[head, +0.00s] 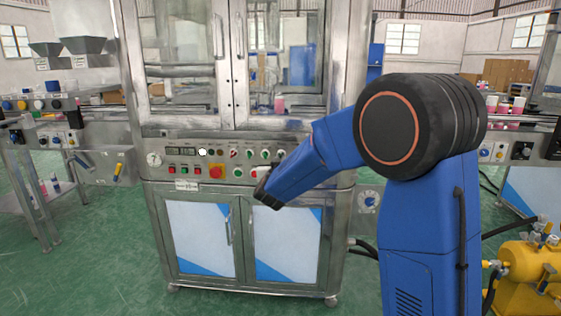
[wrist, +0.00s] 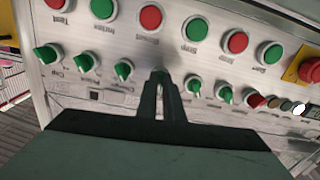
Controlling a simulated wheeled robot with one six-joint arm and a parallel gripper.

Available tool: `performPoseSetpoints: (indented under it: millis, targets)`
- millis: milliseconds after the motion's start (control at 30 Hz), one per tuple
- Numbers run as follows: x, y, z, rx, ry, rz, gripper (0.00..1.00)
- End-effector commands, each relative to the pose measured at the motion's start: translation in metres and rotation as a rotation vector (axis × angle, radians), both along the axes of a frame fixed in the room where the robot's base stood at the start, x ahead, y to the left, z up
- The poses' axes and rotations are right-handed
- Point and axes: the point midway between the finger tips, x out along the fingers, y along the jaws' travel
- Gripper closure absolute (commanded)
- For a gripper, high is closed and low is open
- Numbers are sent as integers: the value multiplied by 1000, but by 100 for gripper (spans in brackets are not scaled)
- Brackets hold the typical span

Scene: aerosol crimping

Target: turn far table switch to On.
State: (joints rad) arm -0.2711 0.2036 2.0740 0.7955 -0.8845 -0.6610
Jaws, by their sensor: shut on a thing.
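The control panel (head: 205,158) of the steel cabinet carries rows of buttons and switches. In the wrist view the panel face is tilted and its labels look upside down. My gripper (wrist: 160,84) reaches up to the lower row of green knobs, with its two narrow fingers close together. It is shut on a switch knob in that row, between one green knob (wrist: 123,70) on the left and another green knob (wrist: 193,87) on the right. The fingers hide the held knob, so its label and setting cannot be read. In the head view my arm covers this part of the panel.
Red and green push buttons, such as a red one (wrist: 150,17), line the other row close to my fingertips. A red emergency stop (head: 216,171) on a yellow plate sits on the panel. Glass doors (head: 182,60) are above; white-blue doors (head: 200,238) are below.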

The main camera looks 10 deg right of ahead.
Motion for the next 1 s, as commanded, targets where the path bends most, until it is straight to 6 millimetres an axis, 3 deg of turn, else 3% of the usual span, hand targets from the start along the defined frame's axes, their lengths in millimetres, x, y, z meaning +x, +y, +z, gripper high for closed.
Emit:
performPoseSetpoints:
  millis: [500,1000]
  targets:
    - [0,1,-1,419,-135,0,100]
    - [0,2,-1,589,-189,0,100]
